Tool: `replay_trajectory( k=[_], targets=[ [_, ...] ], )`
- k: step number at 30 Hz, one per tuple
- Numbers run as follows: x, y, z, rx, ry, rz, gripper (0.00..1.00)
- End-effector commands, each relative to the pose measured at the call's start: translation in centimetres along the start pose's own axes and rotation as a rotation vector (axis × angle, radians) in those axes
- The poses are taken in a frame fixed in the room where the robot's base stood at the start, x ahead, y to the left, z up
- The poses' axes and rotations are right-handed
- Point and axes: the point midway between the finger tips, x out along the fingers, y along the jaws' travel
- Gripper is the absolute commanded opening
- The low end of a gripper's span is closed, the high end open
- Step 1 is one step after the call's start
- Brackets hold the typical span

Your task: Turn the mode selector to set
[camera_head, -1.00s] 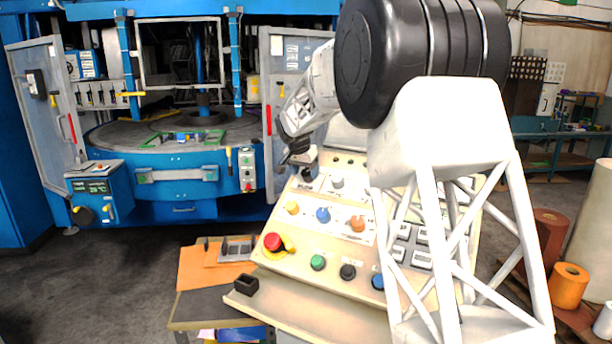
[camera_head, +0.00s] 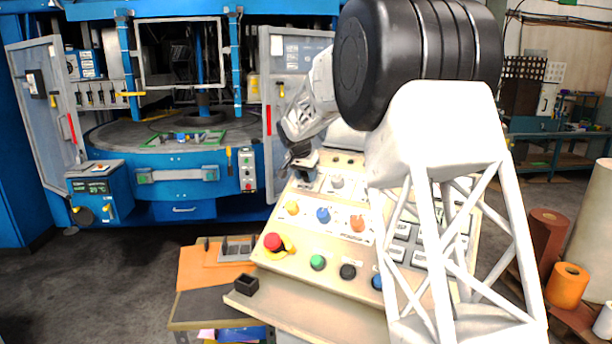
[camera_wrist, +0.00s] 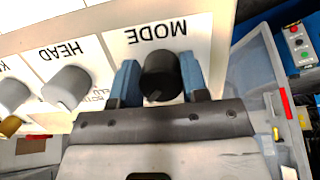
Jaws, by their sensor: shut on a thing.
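The mode selector is a black round knob (camera_wrist: 160,72) under the upside-down label MODE in the wrist view. My gripper (camera_wrist: 159,84) has its blue fingers on both sides of this knob and is shut on it. A pale line shows on the knob's near edge; its set mark cannot be read. In the head view my gripper (camera_head: 302,170) is at the upper left corner of the cream control panel (camera_head: 335,238), where it hides the knob.
A grey HEAD knob (camera_wrist: 66,88) sits beside the mode selector. The panel also carries a red emergency button (camera_head: 272,241), a blue knob (camera_head: 323,215) and an orange knob (camera_head: 357,223). The blue press (camera_head: 180,183) stands behind, its grey door (camera_head: 285,80) close to my gripper.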

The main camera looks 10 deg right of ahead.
Motion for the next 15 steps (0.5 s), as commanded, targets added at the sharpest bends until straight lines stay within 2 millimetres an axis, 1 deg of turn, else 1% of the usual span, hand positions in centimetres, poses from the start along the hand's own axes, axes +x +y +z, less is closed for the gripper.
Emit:
replay_trajectory(
  k=[8,15],
  targets=[
    [0.04,0.03,0.04,-0.041,0.000,0.010,0.17],
    [0.00,0.05,0.01,-0.157,0.000,0.035,0.17]
  ],
)
